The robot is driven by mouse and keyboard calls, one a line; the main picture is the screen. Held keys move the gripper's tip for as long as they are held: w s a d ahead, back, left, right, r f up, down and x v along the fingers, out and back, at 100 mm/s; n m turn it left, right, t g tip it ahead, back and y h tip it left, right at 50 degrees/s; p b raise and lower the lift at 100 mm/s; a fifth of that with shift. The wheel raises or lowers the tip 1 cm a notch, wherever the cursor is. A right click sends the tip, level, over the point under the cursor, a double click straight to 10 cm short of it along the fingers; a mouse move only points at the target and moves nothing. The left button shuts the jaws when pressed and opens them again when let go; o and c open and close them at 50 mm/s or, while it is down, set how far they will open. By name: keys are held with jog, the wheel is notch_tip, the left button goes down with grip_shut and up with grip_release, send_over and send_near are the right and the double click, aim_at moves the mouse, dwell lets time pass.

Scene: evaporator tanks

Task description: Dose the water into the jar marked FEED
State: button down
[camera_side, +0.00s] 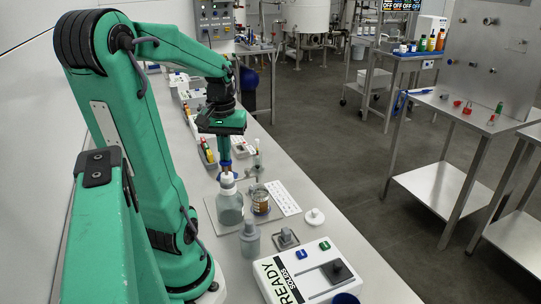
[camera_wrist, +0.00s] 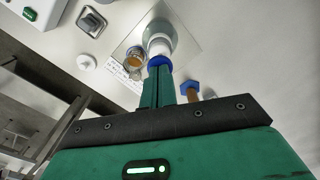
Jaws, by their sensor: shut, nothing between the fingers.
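A bottle (camera_side: 230,208) with a white neck and blue top (camera_side: 226,176) stands on a flat plate. My gripper (camera_side: 225,164) points down with its fingers together, right at the blue top; I cannot tell whether they touch it. In the wrist view the closed fingers (camera_wrist: 160,72) end at the blue top (camera_wrist: 158,61) and partly hide the bottle (camera_wrist: 160,38). A small glass jar with an amber patch (camera_side: 260,199) stands beside the bottle, also in the wrist view (camera_wrist: 135,59). No FEED mark is readable, and the bottle's contents cannot be named from here.
A grey bottle (camera_side: 250,241), a grey square block (camera_side: 286,238) and a white disc (camera_side: 315,216) stand nearby. A white box reading READY and SOLIDS (camera_side: 290,268) is at the front. A white card (camera_side: 284,199) lies right of the jar. Racks and small items line the bench behind.

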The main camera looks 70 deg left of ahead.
jog(key=shift+f, duration=1.4)
jog(key=shift+r, duration=2.35)
jog(key=shift+f, duration=0.25)
jog(key=shift+f, duration=2.1)
jog(key=shift+r, duration=2.35)
